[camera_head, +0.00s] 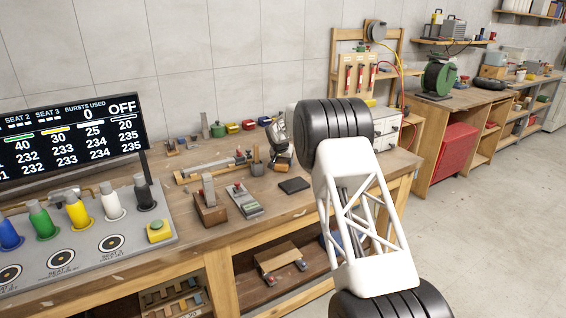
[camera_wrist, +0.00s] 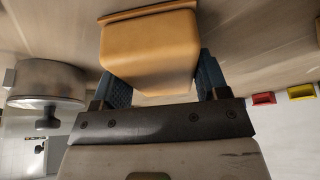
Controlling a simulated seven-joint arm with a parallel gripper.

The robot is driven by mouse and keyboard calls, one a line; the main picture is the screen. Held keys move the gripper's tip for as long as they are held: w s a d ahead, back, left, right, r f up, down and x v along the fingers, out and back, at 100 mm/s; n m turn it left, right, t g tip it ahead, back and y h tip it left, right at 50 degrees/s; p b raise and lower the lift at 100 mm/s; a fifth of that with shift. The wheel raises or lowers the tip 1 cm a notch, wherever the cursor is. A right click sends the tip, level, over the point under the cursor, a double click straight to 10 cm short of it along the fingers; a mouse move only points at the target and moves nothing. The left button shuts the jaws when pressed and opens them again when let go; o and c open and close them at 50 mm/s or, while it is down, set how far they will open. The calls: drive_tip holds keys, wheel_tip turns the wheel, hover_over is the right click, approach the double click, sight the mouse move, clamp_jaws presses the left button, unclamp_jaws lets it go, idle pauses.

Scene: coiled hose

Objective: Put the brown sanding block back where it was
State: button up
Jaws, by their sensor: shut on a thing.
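The brown sanding block (camera_wrist: 150,45) fills the space between the two blue finger pads in the wrist view, with a thin lip along its far edge. My gripper (camera_wrist: 158,85) is shut on it. In the head view my gripper (camera_head: 283,152) is over the back right part of the workbench, and the block (camera_head: 284,167) shows small and orange-brown under it, partly hidden by the fingers. I cannot tell whether the block touches the bench top.
A dark flat pad (camera_head: 294,185) lies on the bench in front of the gripper. A wooden holder (camera_head: 257,168) stands just left. Small coloured bins (camera_head: 233,128) line the back. A metal cylinder (camera_wrist: 47,82) is left in the wrist view. A seat panel (camera_head: 110,235) fills the front left.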

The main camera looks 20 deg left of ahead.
drive_tip(key=shift+f, duration=0.1)
drive_tip(key=o, duration=0.9)
drive_tip(key=shift+v, duration=6.1)
drive_tip(key=shift+w, duration=0.1)
